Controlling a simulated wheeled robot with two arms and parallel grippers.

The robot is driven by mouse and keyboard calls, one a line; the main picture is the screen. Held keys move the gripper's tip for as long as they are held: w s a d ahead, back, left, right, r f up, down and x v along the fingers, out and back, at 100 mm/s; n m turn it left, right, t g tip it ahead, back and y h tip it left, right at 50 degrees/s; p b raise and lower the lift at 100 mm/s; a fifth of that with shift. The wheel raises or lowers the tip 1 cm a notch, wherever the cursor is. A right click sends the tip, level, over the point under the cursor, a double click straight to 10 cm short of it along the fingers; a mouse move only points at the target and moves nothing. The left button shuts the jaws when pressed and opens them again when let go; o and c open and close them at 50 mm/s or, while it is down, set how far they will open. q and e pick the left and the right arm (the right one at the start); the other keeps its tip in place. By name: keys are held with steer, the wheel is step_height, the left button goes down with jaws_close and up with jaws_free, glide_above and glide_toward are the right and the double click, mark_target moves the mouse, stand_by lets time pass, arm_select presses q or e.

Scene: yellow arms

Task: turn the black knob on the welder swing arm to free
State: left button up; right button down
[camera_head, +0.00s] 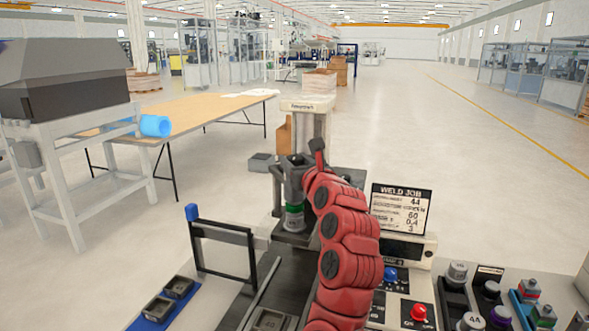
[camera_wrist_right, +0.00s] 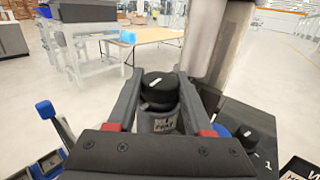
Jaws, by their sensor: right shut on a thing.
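My right gripper (camera_wrist_right: 160,78) is shut on the knob, one dark finger on each side. In the head view my red right arm (camera_head: 347,250) reaches from the bottom to the dark swing arm fittings in front of the welder's pale column (camera_head: 308,125). The knob cannot be made out there. My left gripper is not in view.
A "WELD JOB" sign (camera_head: 401,209) stands right of my arm, above a panel with a blue button and a red button (camera_head: 421,312). Several knobs lie further right. A blue-tipped frame (camera_head: 225,240) stands left. A wooden table (camera_head: 190,112) is behind.

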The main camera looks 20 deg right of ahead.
steer(key=shift+f, duration=0.15)
steer(key=c, duration=0.5)
jaws_free()
steer(key=shift+c, duration=0.2)
steer(key=shift+o, duration=1.2)
steer(key=shift+a, duration=0.1)
